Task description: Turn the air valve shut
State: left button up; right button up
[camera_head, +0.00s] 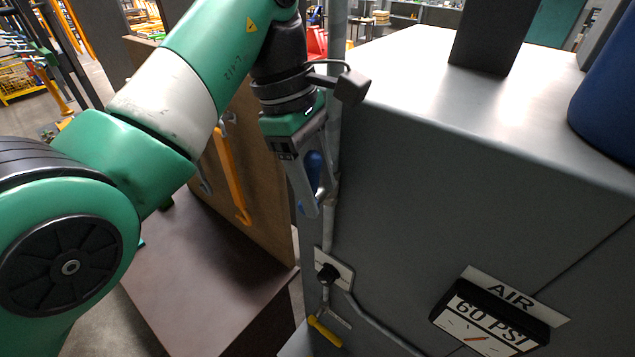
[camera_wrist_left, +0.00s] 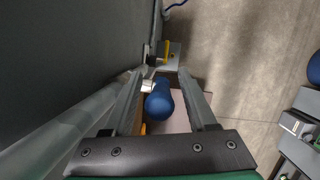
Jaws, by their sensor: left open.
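A valve with a yellow lever (camera_head: 325,333) sits low on the side of the grey cabinet. Its black knob (camera_head: 328,273) is on a light plate, and the yellow lever also shows beyond the fingers in the left wrist view (camera_wrist_left: 166,50). My left gripper (camera_head: 318,204) is open and points down, above the yellow lever and apart from it. A blue handle (camera_wrist_left: 159,102) with a metal fitting shows between its fingers; I cannot tell whether they touch it. The gauge (camera_head: 489,318) under an AIR label reads 60 PSI on its face. My right gripper is not in view.
The grey cabinet (camera_head: 450,190) stands close on the right of the gripper. A vertical pipe (camera_head: 336,110) runs beside the fingers. A brown board (camera_head: 250,160) with an orange tool (camera_head: 229,170) stands on the left. A blue container (camera_head: 610,95) stands on the cabinet top.

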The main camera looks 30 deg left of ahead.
pick_arm(q)
jog(key=p+v, duration=1.1)
jog(key=shift+r, duration=0.3)
jog(key=shift+a, duration=0.1)
